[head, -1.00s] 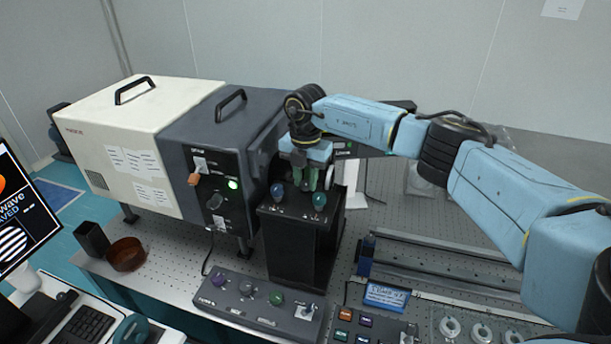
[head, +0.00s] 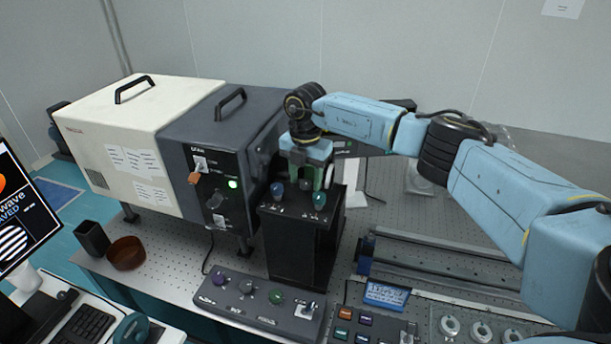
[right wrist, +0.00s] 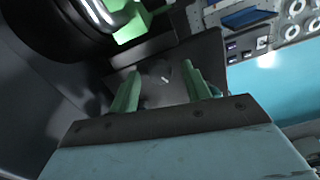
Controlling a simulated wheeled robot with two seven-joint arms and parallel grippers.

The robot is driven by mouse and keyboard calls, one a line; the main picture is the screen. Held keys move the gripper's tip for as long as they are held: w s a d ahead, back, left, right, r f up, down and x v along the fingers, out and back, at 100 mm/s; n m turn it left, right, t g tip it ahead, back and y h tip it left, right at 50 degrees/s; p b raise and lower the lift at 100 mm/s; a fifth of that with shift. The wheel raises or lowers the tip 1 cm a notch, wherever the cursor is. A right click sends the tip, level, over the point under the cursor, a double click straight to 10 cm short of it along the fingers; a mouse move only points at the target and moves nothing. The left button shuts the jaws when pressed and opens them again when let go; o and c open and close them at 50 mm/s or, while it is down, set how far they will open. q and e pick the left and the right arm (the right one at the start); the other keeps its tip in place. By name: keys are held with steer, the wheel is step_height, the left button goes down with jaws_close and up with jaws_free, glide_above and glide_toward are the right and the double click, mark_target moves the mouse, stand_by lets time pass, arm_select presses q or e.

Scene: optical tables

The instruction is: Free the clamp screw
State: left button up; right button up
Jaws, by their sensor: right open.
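The black block (head: 296,240) stands on the optical table, with a blue knob (head: 278,190) and a teal knob (head: 319,199) on its top. A small dark knob (head: 306,184) sits between them, further back; it looks like the clamp screw. My right gripper (head: 306,180) points down over it, with green fingers apart on either side. In the right wrist view, the dark knob (right wrist: 158,72) with a pale mark lies between the open fingertips (right wrist: 160,78), with a visible gap to each. My left gripper is not in view.
A dark grey housing (head: 213,130) with switches stands close left of the block, joined to a white box (head: 100,130). A knob panel (head: 258,298) lies in front. A rail (head: 440,262) runs at right. A brown bowl (head: 126,253) sits at the left edge.

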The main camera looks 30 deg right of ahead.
mark_target(306, 182)
step_height(306, 182, up, 14)
steer(key=b, duration=0.2)
steer(key=shift+f, duration=0.25)
steer(key=shift+f, duration=0.1)
stand_by(0.3)
